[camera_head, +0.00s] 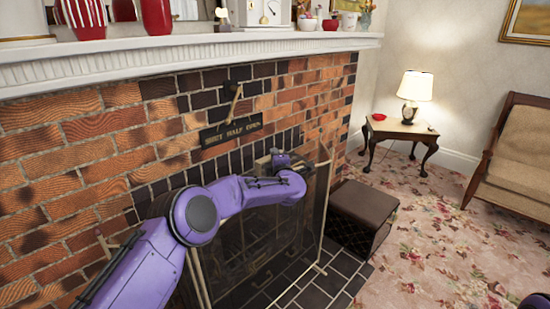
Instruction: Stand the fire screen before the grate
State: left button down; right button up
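The fire screen (318,215) has thin brass-coloured framing and dark see-through mesh panels. It stands on the dark hearth tiles before the fireplace opening, with its right panel angled outward. My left arm crosses in front of it and hides much of its middle and top. The grate (255,240) shows only dimly through the mesh. The end of my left arm, with its gripper (279,158), is near the top of the screen against the bricks. Its fingers are too small and dark to make out, so I cannot tell whether they touch the screen. My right gripper is out of view.
A brown hearth box (362,207) stands right of the screen. A lever (234,104) and a lettered plaque (231,130) are on the brick wall. The mantel (200,50) holds vases and a clock. A lamp table (400,130) and armchair (520,155) stand beyond open carpet.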

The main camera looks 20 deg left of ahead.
pick_arm(q)
jog(key=shift+f+b, duration=1.2)
jog(key=shift+b, duration=0.1)
dwell(1.2)
jog(key=shift+s, duration=0.1)
dwell(0.4)
jog(key=c, duration=1)
grip_release()
jog(key=shift+c, duration=0.2)
jog(key=shift+s+r, duration=0.1)
jog(key=shift+s, duration=0.05)
jog(key=shift+o, duration=1)
jog(key=shift+d+f, duration=0.1)
jog(key=shift+f, duration=0.35)
jog(key=shift+o, duration=0.6)
jog(key=shift+r, duration=0.1)
jog(key=shift+r, duration=0.1)
